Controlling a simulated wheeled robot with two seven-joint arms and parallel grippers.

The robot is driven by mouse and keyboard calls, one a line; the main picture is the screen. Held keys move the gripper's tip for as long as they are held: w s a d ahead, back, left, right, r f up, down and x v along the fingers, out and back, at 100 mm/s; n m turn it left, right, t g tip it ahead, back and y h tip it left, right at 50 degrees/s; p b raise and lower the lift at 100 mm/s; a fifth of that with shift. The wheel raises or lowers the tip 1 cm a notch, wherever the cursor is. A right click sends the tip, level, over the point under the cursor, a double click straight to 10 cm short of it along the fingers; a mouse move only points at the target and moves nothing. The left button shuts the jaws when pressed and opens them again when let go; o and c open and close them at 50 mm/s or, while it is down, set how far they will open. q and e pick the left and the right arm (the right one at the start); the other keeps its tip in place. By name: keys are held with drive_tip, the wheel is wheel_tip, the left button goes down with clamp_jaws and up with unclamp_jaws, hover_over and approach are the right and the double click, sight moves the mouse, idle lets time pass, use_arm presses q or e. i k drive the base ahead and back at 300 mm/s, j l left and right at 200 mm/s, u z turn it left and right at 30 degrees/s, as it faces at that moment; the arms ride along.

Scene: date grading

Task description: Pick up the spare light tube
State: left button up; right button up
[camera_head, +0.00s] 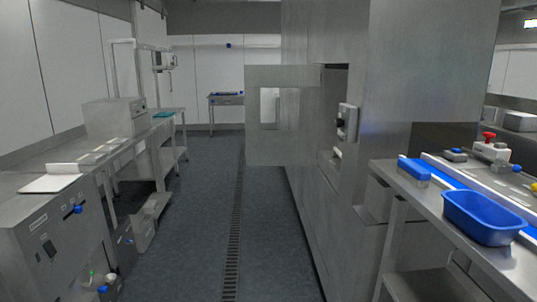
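I cannot make out a spare light tube in the head view. Neither of my grippers is in view. On the right, a large steel machine housing (440,60) has an open door panel with a window (256,135) standing out to its left. A small white device (347,122) is fixed on the housing beside a dark opening. What is inside the opening is hidden or too dark to tell.
A grey floor aisle with a drain grate (235,225) runs ahead, clear. A steel bench (25,185) with a white board (51,183) lines the left. A steel table at right bears a blue bin (484,217). A table (226,99) stands far back.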

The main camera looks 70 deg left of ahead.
sight(335, 149)
drive_tip(key=j+u, duration=0.3)
drive_tip(key=u, duration=0.15)
drive_tip(key=i+j+u, duration=0.15)
drive_tip(key=u, duration=0.3)
drive_tip(key=i+j+u, duration=0.15)
drive_tip(key=j+u, duration=0.15)
drive_tip(key=u, duration=0.15)
drive_tip(key=i+j, duration=0.3)
drive_tip(key=j, duration=0.15)
drive_tip(key=i+j, duration=0.35)
drive_tip(key=i+j+z, duration=0.4)
drive_tip(key=j, duration=0.15)
